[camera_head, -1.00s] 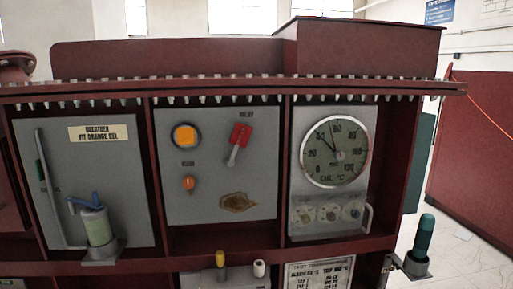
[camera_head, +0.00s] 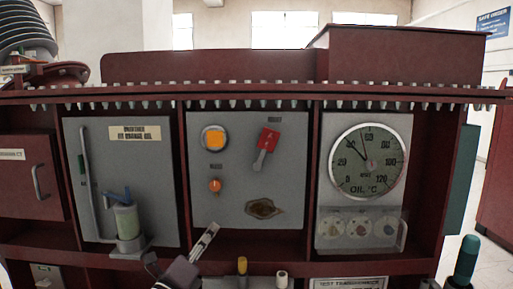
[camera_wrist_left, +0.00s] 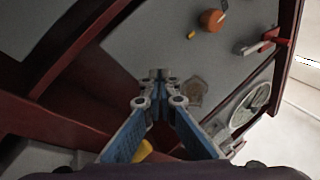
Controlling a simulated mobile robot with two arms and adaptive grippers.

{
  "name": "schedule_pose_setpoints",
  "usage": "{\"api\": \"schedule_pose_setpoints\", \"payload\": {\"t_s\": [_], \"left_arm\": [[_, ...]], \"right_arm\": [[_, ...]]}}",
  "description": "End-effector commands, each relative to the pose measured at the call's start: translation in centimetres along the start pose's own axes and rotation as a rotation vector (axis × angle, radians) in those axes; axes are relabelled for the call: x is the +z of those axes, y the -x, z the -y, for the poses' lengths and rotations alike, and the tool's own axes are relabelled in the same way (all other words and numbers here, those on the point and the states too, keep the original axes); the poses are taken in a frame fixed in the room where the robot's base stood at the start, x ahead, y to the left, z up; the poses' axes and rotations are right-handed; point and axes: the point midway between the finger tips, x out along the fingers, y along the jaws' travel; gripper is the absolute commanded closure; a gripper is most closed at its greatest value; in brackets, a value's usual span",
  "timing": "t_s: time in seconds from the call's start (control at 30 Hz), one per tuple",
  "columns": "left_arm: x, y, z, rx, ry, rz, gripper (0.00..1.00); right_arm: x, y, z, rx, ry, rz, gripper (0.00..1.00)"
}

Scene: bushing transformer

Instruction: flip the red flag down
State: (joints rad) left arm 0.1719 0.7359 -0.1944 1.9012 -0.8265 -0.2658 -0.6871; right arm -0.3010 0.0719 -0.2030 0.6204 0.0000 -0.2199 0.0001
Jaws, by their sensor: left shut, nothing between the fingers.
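The red flag (camera_head: 269,141) is on the grey middle panel (camera_head: 232,185), upper right, with a grey lever hanging below it to the lower left. In the left wrist view the red flag (camera_wrist_left: 281,41) shows near the upper right, edge-on. My left gripper (camera_head: 212,229) comes in from the bottom of the head view, below and left of the flag and apart from it. In the left wrist view its fingertips (camera_wrist_left: 158,75) meet with nothing between them. My right gripper is not in view.
A round gauge (camera_head: 367,162) is on the right panel. Red frame posts (camera_head: 312,170) stick out between the panels.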

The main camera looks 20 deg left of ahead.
Motion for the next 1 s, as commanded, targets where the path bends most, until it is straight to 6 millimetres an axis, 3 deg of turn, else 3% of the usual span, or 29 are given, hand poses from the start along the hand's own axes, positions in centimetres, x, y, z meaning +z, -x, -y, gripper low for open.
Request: {"api": "schedule_pose_setpoints", "payload": {"t_s": [0.03, 0.2, 0.3, 0.4, 0.6, 0.8, 1.0], "left_arm": [[1.5, -0.6, 4.2, -0.101, -0.14, 0.0, 1.0], [4.1, 0.2, 18.1, -0.433, -0.733, 0.024, 1.0], [5.0, 0.1, 21.1, -0.538, -1.124, 0.007, 1.0], [6.1, 0.2, 22.5, -0.599, -1.498, -0.008, 1.0], [9.7, 0.4, 22.1, -0.598, -2.056, -0.061, 1.0], [12.1, 0.5, 21.4, -0.562, -2.284, -0.103, 1.0], [12.3, 0.5, 21.3, -0.558, -2.305, -0.108, 1.0]], "right_arm": [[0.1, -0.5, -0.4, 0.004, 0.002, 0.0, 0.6], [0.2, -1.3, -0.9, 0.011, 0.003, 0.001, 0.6], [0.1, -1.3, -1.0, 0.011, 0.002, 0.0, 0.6], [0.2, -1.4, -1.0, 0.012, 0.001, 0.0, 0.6], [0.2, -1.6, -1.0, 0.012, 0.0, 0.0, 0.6], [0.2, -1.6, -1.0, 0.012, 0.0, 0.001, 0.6], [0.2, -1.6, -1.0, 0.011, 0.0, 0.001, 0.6]]}}
